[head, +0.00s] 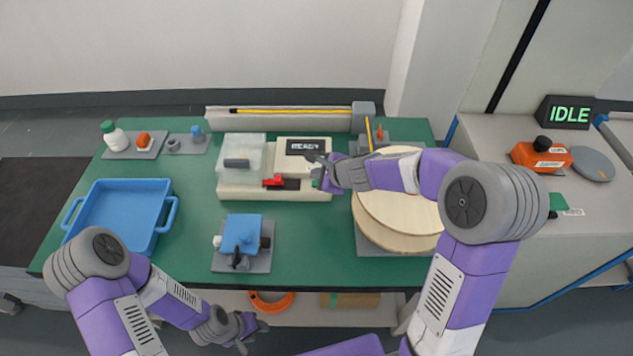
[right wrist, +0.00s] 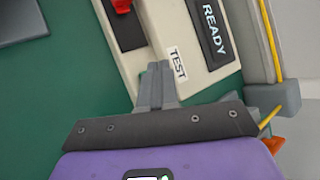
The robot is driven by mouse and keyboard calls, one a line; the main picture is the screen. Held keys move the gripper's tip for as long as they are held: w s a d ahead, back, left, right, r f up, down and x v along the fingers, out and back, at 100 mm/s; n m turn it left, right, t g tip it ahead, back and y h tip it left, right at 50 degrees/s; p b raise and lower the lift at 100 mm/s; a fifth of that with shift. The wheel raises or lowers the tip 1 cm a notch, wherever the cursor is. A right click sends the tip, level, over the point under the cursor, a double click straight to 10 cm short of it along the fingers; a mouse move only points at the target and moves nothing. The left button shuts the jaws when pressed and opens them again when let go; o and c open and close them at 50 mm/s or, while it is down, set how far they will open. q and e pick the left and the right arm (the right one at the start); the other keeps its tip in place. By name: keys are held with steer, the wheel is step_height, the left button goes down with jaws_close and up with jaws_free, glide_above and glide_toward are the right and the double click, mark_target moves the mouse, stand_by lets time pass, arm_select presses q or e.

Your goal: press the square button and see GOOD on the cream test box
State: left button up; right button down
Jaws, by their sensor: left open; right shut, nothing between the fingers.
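The cream test box (head: 236,190) sits at the back middle of the green table. Its dark display (head: 304,147) reads READY, and the same display shows in the right wrist view (right wrist: 213,33). A TEST label (right wrist: 177,62) lies on the box beside my right fingertips. My right gripper (head: 318,172) is shut and empty, with its tips (right wrist: 157,72) over the box's right part, below the display. The square button is not clearly seen; the fingers may hide it. I cannot tell whether they touch the box. My left gripper (head: 250,330) is open and empty, low in front of the table.
The box also has a clear lid (head: 241,150) and a red lever (head: 274,181). A wooden reel (head: 400,220) stands to the right, under my right arm. A blue tray (head: 118,210) and a blue fixture (head: 240,235) lie left and front. A separate display (head: 569,113) reads IDLE.

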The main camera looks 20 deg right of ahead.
stand_by(0.7)
steer(key=shift+f+b, duration=0.45)
steer(key=shift+f+b, duration=0.45)
stand_by(0.5)
stand_by(0.3)
steer(key=shift+r+p, duration=0.85)
steer(key=shift+r, duration=0.05)
step_height(320, 180, up, 5)
steer(key=p, duration=0.5)
stand_by(0.5)
